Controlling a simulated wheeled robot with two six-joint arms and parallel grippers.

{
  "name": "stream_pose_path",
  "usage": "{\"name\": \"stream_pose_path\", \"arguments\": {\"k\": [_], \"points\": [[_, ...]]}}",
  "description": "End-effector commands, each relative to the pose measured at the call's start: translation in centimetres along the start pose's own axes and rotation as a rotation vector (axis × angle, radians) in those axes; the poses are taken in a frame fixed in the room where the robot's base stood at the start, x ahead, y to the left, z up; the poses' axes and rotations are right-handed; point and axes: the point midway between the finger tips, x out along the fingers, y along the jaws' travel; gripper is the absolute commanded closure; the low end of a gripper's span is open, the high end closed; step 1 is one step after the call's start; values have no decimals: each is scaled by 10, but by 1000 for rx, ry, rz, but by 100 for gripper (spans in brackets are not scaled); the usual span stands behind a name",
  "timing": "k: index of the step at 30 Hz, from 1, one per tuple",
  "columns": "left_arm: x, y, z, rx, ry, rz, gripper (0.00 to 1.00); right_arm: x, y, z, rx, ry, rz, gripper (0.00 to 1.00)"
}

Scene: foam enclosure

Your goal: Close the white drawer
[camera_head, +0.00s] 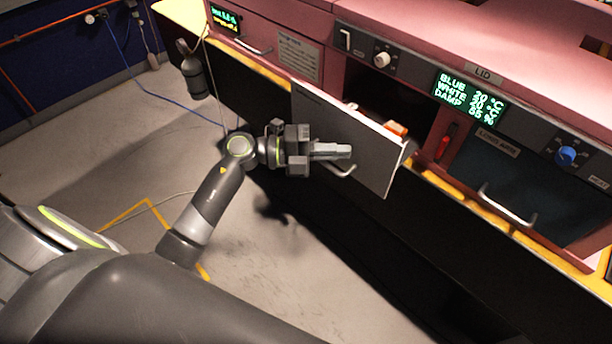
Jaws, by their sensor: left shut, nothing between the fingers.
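The white drawer (367,152) stands pulled out from the pink cabinet, its pale front panel facing me at the middle of the head view. A metal handle on its front shows partly, just below my fingertips. My left gripper (346,151) is shut and empty, with its fingers in front of the panel near the handle. I cannot tell whether the fingertips touch the panel. Behind the panel, an orange thing (396,129) shows at the drawer's top edge; most of the drawer's inside is hidden. My right gripper is out of view.
To the right is a dark drawer with a handle (507,206), below a green-lettered display (469,97). A blue knob (566,156) and a red switch (445,146) are nearby. A grey bottle-shaped object (194,75) hangs at the left. Grey floor lies open at left.

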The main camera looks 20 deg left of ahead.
Motion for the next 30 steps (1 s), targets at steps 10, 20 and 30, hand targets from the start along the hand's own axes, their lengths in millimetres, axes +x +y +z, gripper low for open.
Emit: {"name": "stream_pose_path", "arguments": {"k": [10,20,30], "points": [[68,3,67,2,1,-1,100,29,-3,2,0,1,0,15],[107,3,107,1,0,0,100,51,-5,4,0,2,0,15],[119,0,120,2,-3,-1,100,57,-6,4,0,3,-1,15]]}}
